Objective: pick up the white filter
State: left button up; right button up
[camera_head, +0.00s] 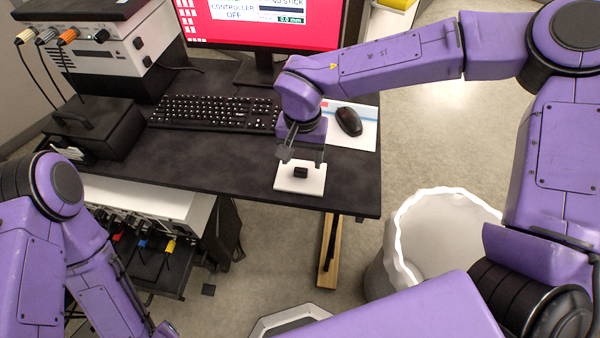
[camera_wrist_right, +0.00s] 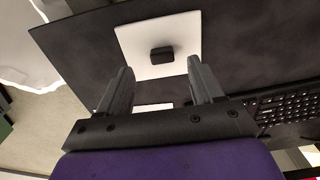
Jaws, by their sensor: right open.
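A flat white square piece (camera_head: 286,186), the only likely match for the white filter, lies near the front edge of the dark desk. A small black block (camera_head: 301,172) sits on its middle. My right gripper (camera_head: 303,152) is open and empty, just above and behind the white piece. In the right wrist view, the white piece (camera_wrist_right: 135,45) and the black block (camera_wrist_right: 162,55) show beyond the spread fingers (camera_wrist_right: 160,75). The fingers appear apart from both. My left arm shows at the lower left, but its gripper is not seen.
A black mouse (camera_head: 349,121) on a pad (camera_head: 366,136) is beside my right gripper. A keyboard (camera_head: 215,112) and monitor (camera_head: 265,25) stand behind. A white bin (camera_head: 440,215) is on the floor at the right. The desk left of the white piece is clear.

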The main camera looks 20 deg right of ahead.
aim_at(301, 171)
notch_tip(301, 171, down, 5)
jog(key=shift+w+a, duration=0.1)
jog(key=c, duration=1.1)
jog(key=shift+r, duration=0.1)
